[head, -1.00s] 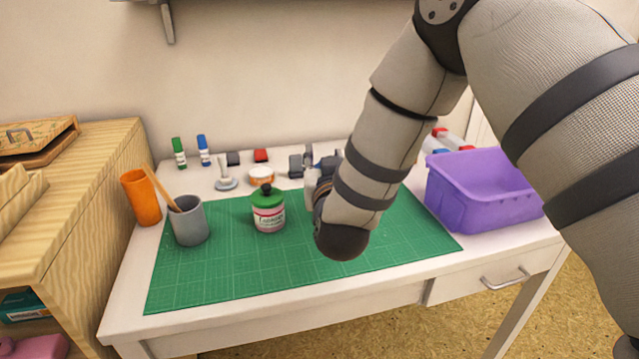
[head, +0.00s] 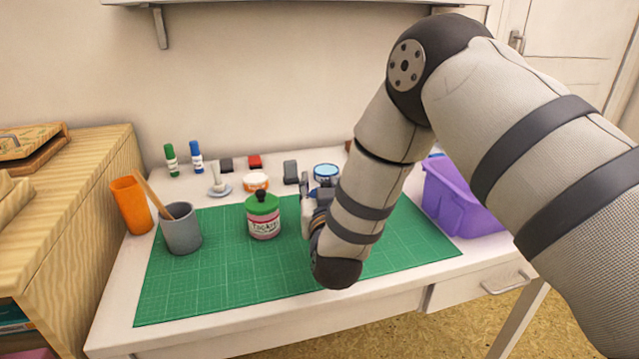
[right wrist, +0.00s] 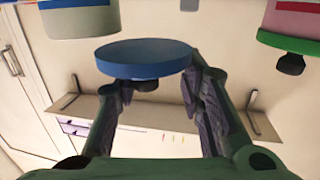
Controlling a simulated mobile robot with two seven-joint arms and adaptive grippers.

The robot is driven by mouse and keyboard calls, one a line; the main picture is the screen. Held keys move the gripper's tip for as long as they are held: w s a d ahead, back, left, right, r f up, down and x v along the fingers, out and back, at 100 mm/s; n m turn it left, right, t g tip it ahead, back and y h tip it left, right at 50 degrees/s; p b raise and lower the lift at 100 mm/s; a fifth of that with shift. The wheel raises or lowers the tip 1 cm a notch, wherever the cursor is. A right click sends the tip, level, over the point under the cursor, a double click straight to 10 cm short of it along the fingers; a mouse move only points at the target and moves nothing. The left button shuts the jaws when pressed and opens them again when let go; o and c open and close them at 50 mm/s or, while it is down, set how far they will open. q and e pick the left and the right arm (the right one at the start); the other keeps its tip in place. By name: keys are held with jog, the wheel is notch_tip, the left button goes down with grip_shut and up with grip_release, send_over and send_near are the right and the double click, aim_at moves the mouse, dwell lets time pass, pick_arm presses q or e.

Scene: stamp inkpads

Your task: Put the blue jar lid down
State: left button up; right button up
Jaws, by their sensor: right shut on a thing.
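My right gripper (right wrist: 150,68) is shut on the blue jar lid (right wrist: 143,57), which lies across between its fingers with a dark knob showing in the right wrist view. That view is upside down. In the head view my right gripper (head: 311,193) is over the back part of the green cutting mat (head: 215,275), right of the green-lidded jar, and mostly hides the lid. A jar with a blue rim (head: 326,169) stands without a lid just behind the gripper. My left gripper is not in view.
The green-lidded jar (head: 263,222) stands on the mat. A grey cup (head: 182,232) and an orange cup (head: 131,207) are at the left. Ink pads, a stamp and glue bottles line the back. A purple bin (head: 452,205) is at the right. The mat's front is clear.

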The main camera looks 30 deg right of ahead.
jog(key=o, duration=0.7)
jog(key=shift+o, duration=0.2)
jog(key=shift+r, duration=0.4)
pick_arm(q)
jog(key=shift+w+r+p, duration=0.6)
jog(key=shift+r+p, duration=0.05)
pick_arm(e)
jog(key=v, duration=1.2)
jog(key=shift+r, duration=0.1)
